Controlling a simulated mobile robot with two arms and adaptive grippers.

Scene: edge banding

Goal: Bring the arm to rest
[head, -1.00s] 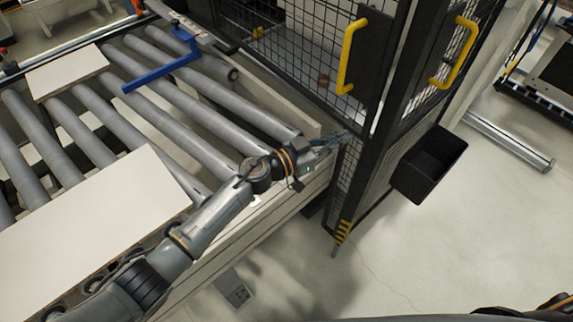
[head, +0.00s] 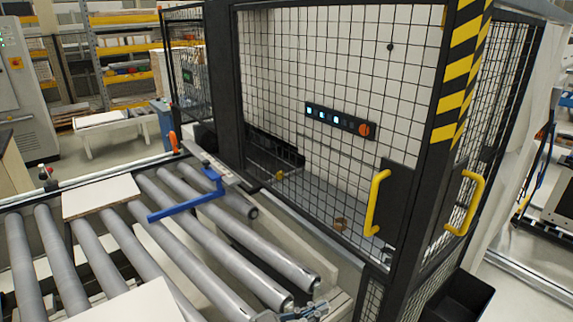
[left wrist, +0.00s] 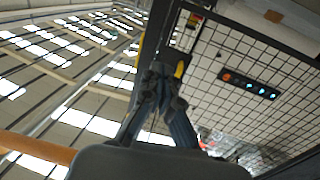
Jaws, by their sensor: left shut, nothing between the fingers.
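My left gripper (head: 308,311) shows only in part at the bottom edge of the head view, near the ends of the rollers, in front of the fenced machine. In the left wrist view my left gripper (left wrist: 162,78) points at the mesh fence, its two dark fingers meeting at the tips with nothing between them. Most of the left arm lies below the head view. My right gripper is in neither view now.
The roller conveyor (head: 215,255) carries a white panel (head: 100,196) and another panel (head: 135,305). A blue bar (head: 188,206) lies across it. The mesh fence with yellow handles (head: 377,203) stands right. A black bin (head: 460,298) hangs at lower right.

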